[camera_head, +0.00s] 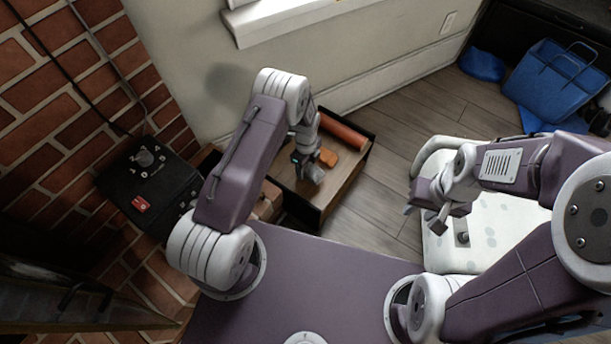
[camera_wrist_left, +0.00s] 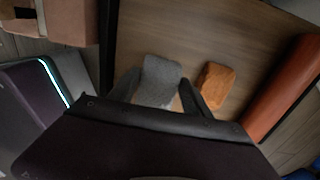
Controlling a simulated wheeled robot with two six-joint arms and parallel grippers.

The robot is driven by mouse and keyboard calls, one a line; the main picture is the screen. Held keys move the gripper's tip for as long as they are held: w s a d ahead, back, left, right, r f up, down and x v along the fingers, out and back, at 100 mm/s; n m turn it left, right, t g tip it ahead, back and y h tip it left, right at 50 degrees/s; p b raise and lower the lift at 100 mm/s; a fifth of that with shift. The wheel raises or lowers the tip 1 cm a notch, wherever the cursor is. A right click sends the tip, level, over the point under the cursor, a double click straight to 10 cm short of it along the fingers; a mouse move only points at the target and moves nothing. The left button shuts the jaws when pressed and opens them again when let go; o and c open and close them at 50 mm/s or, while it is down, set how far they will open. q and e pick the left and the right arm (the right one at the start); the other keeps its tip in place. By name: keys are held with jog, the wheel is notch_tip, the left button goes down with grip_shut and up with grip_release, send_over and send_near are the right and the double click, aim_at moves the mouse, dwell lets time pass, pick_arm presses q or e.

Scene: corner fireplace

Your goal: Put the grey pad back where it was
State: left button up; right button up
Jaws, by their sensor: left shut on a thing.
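The grey pad (camera_wrist_left: 160,78) is between the fingers of my left gripper (camera_wrist_left: 157,92) in the left wrist view. In the head view the grey pad (camera_head: 314,173) shows below my left gripper (camera_head: 305,165), over the floor of an open wooden box (camera_head: 345,190). My left gripper is shut on the pad. I cannot tell whether the pad touches the box floor. My right gripper (camera_head: 427,218) is open and empty, above a white padded seat (camera_head: 480,240) at the right.
The box also holds an orange block (camera_head: 328,157) just right of the pad and a reddish-brown roll (camera_head: 343,131) along its far side. A black case (camera_head: 150,190) stands left by the brick wall. A blue bag (camera_head: 553,82) stands at the back right.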

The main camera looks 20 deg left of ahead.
aim_at(305, 171)
pick_arm(q)
jog(key=shift+w+a+f, duration=0.1)
jog(key=shift+w+a, duration=0.05)
jog(key=shift+a, duration=0.1)
notch_tip(305, 171, down, 4)
jog(key=b, duration=0.3)
jog(key=shift+f, duration=0.1)
jog(key=shift+c, duration=0.5)
jog(key=o, duration=1.3)
